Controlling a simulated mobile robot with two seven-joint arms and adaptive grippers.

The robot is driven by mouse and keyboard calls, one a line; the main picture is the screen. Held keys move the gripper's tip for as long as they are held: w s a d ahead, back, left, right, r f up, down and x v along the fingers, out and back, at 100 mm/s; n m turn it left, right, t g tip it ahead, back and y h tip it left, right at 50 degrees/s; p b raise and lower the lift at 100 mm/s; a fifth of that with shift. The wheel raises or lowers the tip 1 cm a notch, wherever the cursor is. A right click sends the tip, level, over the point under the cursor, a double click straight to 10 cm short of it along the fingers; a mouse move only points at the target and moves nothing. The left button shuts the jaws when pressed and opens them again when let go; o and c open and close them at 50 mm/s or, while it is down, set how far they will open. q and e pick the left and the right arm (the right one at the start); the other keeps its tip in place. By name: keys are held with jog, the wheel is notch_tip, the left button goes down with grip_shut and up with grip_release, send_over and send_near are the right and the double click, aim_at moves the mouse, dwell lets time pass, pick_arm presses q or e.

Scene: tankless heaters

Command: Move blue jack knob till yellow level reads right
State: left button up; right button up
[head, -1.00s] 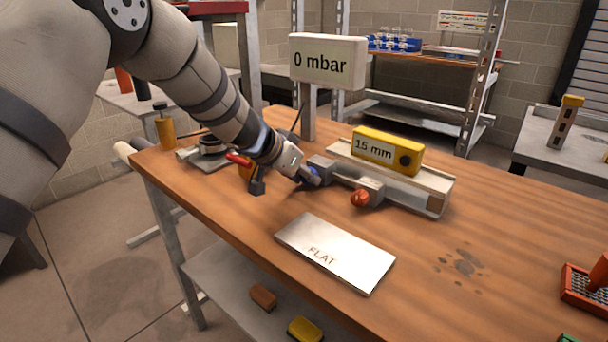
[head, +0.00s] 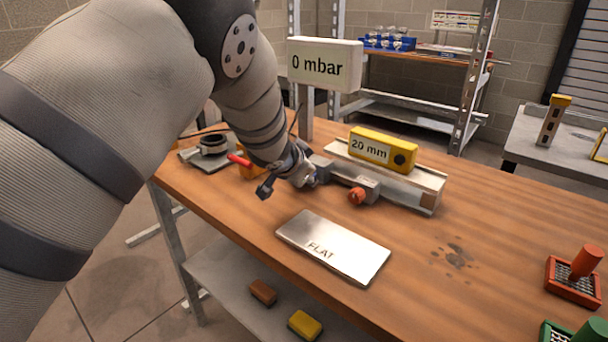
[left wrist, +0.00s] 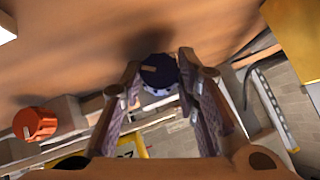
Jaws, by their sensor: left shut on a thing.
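The yellow level (head: 383,149) sits on the grey and cream rail of the jack fixture (head: 428,186), and its display reads 20 mm. My left gripper (head: 309,178) is at the left end of the fixture, shut on the blue knob. In the left wrist view the dark blue knob (left wrist: 158,72), with a tan pointer mark, sits between the fingertips of my left gripper (left wrist: 157,78). In the head view the gripper mostly hides this knob. An orange knob (head: 357,196) stands at the front of the fixture, clear of the gripper. My right gripper is not in view.
A sign reading 0 mbar (head: 325,64) stands on a post behind the fixture. A metal plate marked FLAT (head: 333,247) lies in front. Red-handled (head: 577,275) and green-handled (head: 585,334) tools stand at the right.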

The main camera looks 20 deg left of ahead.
pick_arm(q)
jog(key=o, duration=1.1)
jog(key=shift+o, duration=0.2)
jog(key=v, duration=1.2)
jog(key=shift+w, duration=0.1)
jog(key=shift+c, duration=0.2)
